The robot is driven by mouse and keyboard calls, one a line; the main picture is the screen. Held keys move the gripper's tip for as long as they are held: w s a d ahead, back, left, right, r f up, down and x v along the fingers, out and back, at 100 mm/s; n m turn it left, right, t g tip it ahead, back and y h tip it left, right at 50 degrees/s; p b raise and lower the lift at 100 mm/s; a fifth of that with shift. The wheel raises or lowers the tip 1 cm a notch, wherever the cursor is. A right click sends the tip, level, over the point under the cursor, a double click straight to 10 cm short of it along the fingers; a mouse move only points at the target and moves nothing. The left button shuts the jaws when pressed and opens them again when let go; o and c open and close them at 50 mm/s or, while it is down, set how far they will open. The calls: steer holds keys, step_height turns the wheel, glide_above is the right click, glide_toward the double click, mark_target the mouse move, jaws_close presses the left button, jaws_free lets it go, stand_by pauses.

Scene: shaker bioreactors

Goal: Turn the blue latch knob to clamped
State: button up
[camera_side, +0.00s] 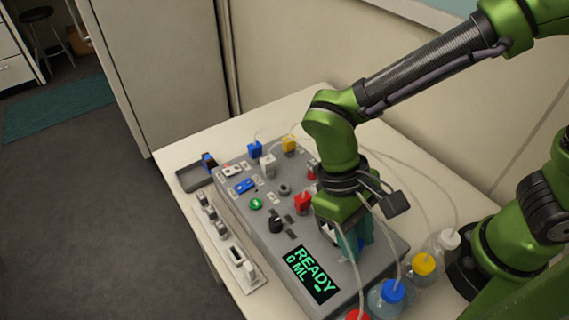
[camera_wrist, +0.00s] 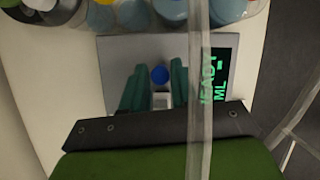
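A round blue knob (camera_wrist: 160,75) shows in the wrist view, with a small white-grey block (camera_wrist: 161,101) beside it. I take it for the latch knob; its setting cannot be read. My gripper (camera_wrist: 158,83) has its two teal fingers apart, one on each side of the knob. A narrow gap shows between them, and I cannot tell whether they touch the knob. In the side view my gripper (camera_side: 358,238) points down over the right part of the grey console (camera_side: 262,232), behind the READY display (camera_side: 311,273). There, the gripper hides the knob.
Bottles with blue (camera_side: 392,291), yellow (camera_side: 424,263) and white (camera_side: 450,239) caps stand close to the console's right edge. Thin clear tubes cross near my wrist.

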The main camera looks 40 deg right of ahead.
jaws_close()
steer(key=shift+m, duration=0.4)
steer(key=m+y, duration=0.1)
steer(key=m, duration=0.1)
steer(key=shift+d+m, duration=0.15)
steer(key=shift+m, duration=0.25)
steer(key=m+y, duration=0.2)
steer(key=m, duration=0.2)
steer(key=shift+m+t, duration=0.3)
steer(key=shift+t, duration=0.1)
steer(key=m, duration=0.2)
steer(key=m+t+y, duration=0.1)
steer(key=m, duration=0.1)
steer(key=shift+s+d+m, duration=0.1)
steer(key=shift+d+m, duration=0.05)
steer(key=shift+m, duration=0.15)
steer(key=m+t+y, duration=0.1)
steer(key=m+t, duration=0.1)
steer(key=m, duration=0.3)
steer(key=shift+s, duration=0.1)
